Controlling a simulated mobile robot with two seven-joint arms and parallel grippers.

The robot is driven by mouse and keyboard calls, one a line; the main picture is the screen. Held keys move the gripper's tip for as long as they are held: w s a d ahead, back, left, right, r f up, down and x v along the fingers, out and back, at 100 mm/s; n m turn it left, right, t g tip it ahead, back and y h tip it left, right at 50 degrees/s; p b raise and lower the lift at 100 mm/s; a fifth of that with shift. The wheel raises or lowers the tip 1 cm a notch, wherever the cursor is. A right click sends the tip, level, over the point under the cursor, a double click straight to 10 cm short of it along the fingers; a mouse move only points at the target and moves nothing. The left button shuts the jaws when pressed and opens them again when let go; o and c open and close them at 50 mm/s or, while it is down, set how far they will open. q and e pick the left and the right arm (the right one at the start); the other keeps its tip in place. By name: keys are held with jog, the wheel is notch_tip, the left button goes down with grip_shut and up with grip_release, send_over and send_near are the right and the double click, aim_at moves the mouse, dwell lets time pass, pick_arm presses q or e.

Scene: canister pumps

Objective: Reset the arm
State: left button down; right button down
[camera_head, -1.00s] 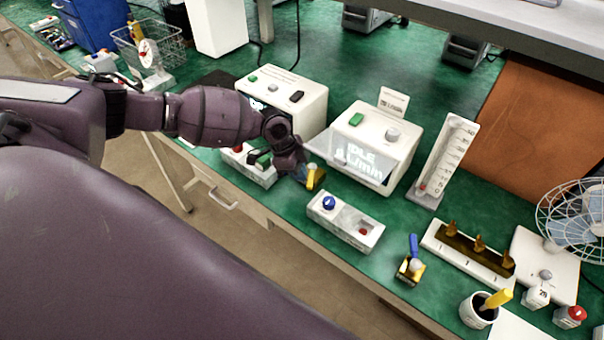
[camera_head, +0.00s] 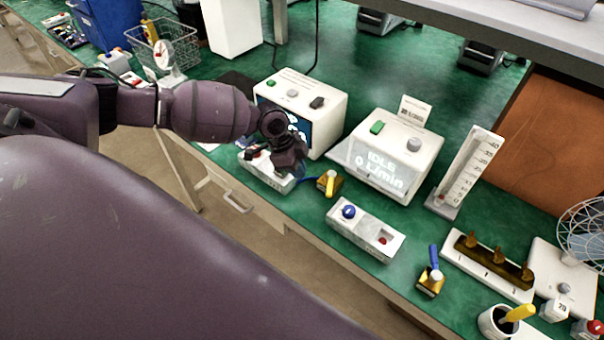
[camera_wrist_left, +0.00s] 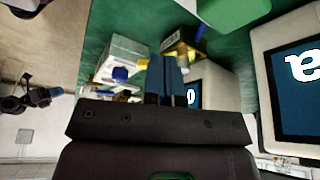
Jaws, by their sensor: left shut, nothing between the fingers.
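My left gripper (camera_head: 292,168) is over the white box with the red and green parts (camera_head: 266,172), in front of the left white console (camera_head: 300,112). Its fingers (camera_wrist_left: 165,78) are shut and empty in the left wrist view. A small gold valve block with a blue lever (camera_head: 330,183) stands on the green bench just right of the gripper, apart from it. It also shows beyond the fingertips in the left wrist view (camera_wrist_left: 180,44). A dark shape with a bluish tip at the left wrist view's left edge may be my right gripper (camera_wrist_left: 42,97); its jaws are unclear.
Right of the gripper stand a console reading IDLE 0 L/min (camera_head: 385,165), a white box with a blue knob (camera_head: 365,232), a second gold valve (camera_head: 431,280) and an upright scale (camera_head: 468,172). A wire basket (camera_head: 163,48) is at the back left. Some green bench behind the consoles is clear.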

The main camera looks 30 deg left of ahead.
pick_arm(q)
jog(key=v, duration=0.7)
jog(key=s+d+f+n+t, duration=0.1)
jog(key=s+d+f, duration=0.1)
jog(key=d, duration=0.3)
jog(key=s+d+f+n+t+h, duration=0.1)
jog(key=s+d+f+t, duration=0.1)
jog(key=d+f, duration=0.2)
jog(key=s+d+f+n+t+h, duration=0.1)
jog(key=s+d+f+n+t, duration=0.1)
jog(key=d, duration=0.3)
jog(key=shift+d+f, duration=0.35)
jog(key=shift+f, duration=0.55)
jog(key=s+a+f+n+t+y, duration=0.3)
jog(key=s+a+n+t+y, duration=0.2)
jog(key=s+n, duration=0.4)
jog(key=s+a+y, duration=0.1)
jog(key=s+a, duration=0.1)
jog(key=shift+s, duration=0.25)
jog(key=shift+a, duration=0.15)
